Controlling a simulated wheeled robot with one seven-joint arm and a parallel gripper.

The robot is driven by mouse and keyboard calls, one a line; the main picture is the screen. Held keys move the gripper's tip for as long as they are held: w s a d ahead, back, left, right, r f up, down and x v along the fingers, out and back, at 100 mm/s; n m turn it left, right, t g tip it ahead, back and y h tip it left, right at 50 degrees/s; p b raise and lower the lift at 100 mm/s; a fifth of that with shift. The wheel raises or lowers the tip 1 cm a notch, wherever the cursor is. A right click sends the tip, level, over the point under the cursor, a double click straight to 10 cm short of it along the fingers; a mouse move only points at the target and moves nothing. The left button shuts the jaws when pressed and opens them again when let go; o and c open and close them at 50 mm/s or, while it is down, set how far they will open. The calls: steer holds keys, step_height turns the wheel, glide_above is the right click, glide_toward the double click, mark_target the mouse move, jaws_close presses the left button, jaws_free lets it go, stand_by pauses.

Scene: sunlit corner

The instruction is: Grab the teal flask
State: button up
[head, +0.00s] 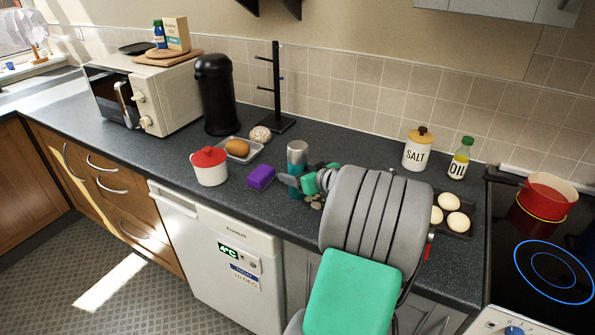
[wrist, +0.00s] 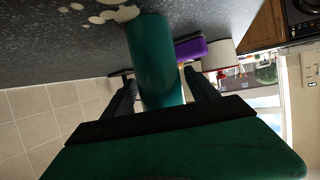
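The teal flask (head: 297,156) stands upright on the dark worktop, with a silver upper part. In the head view my gripper (head: 299,180) is at its lower body, and my arm comes in from the right. In the wrist view the teal flask (wrist: 155,62) lies between the two fingers of my gripper (wrist: 159,78). The fingers are spread, one on each side, with a narrow gap visible beside the flask. My gripper looks open around it. The flask's lower part is partly hidden by the gripper in the head view.
A purple block (head: 261,177) and a red-lidded white pot (head: 209,168) stand left of the flask. Several coin-like pieces (wrist: 105,14) lie close by. A tray (head: 228,158) and black mug stand (head: 277,90) are behind. A salt jar (head: 417,152) and oil bottle (head: 459,162) stand right.

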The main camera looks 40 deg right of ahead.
steer(key=shift+r, duration=0.1)
jaws_close()
stand_by(0.4)
